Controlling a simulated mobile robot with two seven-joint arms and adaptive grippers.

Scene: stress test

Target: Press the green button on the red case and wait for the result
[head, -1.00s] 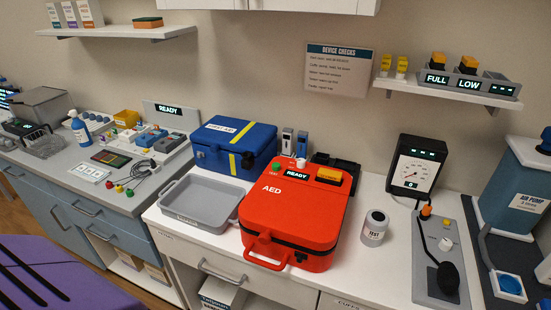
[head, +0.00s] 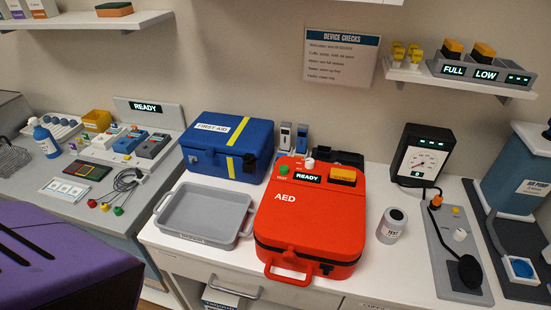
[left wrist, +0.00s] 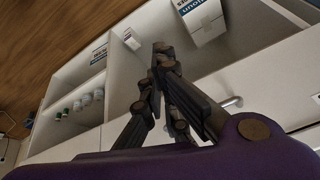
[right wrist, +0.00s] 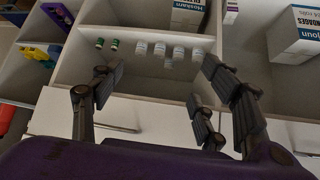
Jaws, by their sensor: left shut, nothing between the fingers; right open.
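The red case (head: 325,222), marked AED, lies on the white counter in the head view. The green button (head: 283,169) is at its far left corner, left of a small display (head: 307,177) that reads READY. Nothing covers the button. Neither gripper shows in the head view. In the left wrist view my left gripper (left wrist: 160,52) is shut and empty, in front of the open shelves below the counter. In the right wrist view my right gripper (right wrist: 158,75) is open and empty, facing shelves and a drawer front. Both are apart from the case.
A grey tray (head: 205,237) sits left of the case, with a blue first aid box (head: 228,160) behind it. Wall shelves hang above. My purple arm part fills the lower left.

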